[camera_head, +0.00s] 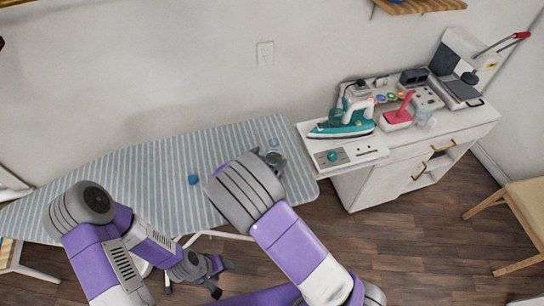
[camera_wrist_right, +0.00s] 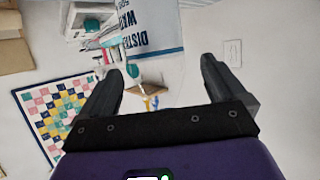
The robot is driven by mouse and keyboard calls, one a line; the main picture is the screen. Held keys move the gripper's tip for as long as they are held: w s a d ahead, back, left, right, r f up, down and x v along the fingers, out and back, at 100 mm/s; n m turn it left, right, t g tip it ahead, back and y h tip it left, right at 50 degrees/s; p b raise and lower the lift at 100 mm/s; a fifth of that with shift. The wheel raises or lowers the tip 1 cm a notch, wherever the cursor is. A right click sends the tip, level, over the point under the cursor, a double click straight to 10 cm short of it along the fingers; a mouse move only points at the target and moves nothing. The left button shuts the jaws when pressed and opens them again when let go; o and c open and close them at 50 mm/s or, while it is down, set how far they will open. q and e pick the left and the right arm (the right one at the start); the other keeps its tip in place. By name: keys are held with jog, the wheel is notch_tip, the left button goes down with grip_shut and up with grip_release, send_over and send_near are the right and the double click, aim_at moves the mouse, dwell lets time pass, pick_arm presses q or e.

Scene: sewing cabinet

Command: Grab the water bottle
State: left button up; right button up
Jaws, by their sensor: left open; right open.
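The water bottle (camera_wrist_right: 150,30) shows in the right wrist view as a clear body with a white and blue label, upside down in the picture. Its label reads "WAT" and "DIST". My right gripper (camera_wrist_right: 162,70) is open, with its two dark fingers spread either side of the bottle's lower part in the picture; I see no contact. In the head view my right arm covers most of that spot on the ironing board, and only a grey, glassy bit shows beside the wrist. My left gripper (camera_head: 222,279) is open and empty, low in front of the board.
The striped ironing board (camera_head: 140,165) holds a small blue round object (camera_head: 193,180). A white cabinet (camera_head: 420,155) to the right carries a teal iron (camera_head: 343,124), a red-handled item (camera_head: 398,115) and a press (camera_head: 460,80). A wooden stool (camera_head: 525,200) stands at far right.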

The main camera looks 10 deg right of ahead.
jog(key=shift+w+d+f, duration=0.25)
jog(key=shift+d, duration=0.3)
jog(key=x, duration=0.4)
jog(key=shift+w, duration=0.15)
jog(key=c, duration=1.2)
jog(key=shift+c, duration=0.5)
jog(key=shift+r, duration=0.15)
